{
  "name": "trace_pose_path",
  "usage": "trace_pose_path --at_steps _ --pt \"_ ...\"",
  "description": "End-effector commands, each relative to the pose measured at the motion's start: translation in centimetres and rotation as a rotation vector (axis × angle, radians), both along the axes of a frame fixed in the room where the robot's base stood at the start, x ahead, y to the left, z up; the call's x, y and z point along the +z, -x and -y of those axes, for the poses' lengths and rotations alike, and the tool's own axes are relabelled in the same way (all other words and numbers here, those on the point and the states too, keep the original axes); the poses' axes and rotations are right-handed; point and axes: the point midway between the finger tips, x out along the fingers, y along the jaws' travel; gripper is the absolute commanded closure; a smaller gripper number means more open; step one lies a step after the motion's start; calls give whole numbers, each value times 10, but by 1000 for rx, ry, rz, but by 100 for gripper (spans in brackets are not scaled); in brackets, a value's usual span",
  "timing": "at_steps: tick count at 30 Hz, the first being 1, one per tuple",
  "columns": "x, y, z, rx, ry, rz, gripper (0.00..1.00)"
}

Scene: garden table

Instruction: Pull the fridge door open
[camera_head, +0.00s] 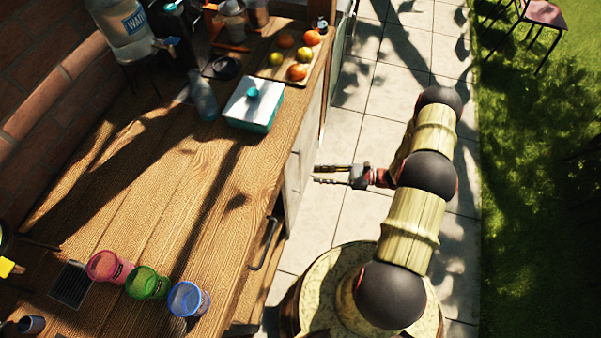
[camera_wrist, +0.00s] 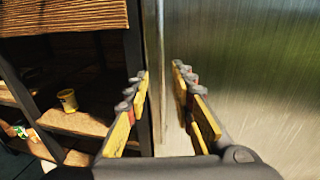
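The fridge door shows in the wrist view as a brushed silver panel (camera_wrist: 255,75) filling the right side. A thin, bright vertical strip (camera_wrist: 161,45) runs along its left side; I cannot tell whether it is the handle or the door's edge. My gripper (camera_wrist: 160,76) is open, with one finger on each side of this strip in the picture; I cannot tell whether either touches it. In the head view my gripper (camera_head: 317,174) points left toward the counter front, where a narrow part of a pale front panel (camera_head: 298,160) shows below the wooden top. The door appears shut.
Left of the door, open wooden shelves hold a yellow cup (camera_wrist: 68,100). A dark bar handle (camera_head: 265,245) sticks out of the counter front. The wooden counter (camera_head: 150,190) carries coloured cups, a teal-and-white box (camera_head: 252,105) and a fruit tray. Paving (camera_head: 400,50) beside the counter is clear.

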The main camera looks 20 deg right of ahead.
Motion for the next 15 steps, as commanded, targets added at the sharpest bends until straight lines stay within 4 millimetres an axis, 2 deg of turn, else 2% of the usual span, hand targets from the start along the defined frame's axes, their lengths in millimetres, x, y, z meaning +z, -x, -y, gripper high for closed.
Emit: trace_pose_path --at_steps 5,15 --pt "-6 -3 -5 -23 -19 -6 76" --pt "-7 -23 -51 -20 -17 -6 76"
